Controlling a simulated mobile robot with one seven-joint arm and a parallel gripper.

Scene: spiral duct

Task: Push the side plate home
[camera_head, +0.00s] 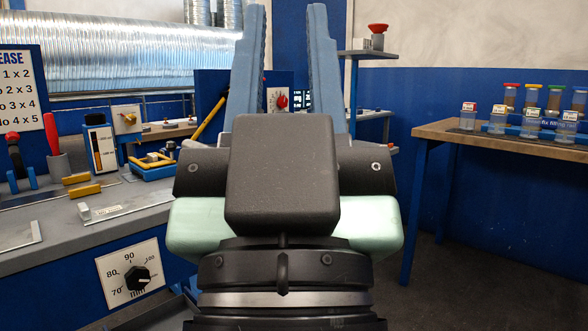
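My gripper (286,12) fills the middle of the head view, close to the camera. Its two long blue fingers point up and stand wide apart, with nothing held between them. I cannot tell for sure which thing is the side plate. A flat metal plate with a small block on it (126,204) lies on the left workbench (50,259), to the left of my gripper and apart from it. Another flat grey plate (18,237) lies at the bench's left edge. My gripper and wrist hide much of the middle of the scene.
The bench front carries a black dial (137,278). Red-handled tools (53,140), yellow pieces (84,190) and a white-faced gauge box (101,146) stand on the bench. At right, a wooden-topped table (440,131) holds several lidded jars. Dark floor lies open between.

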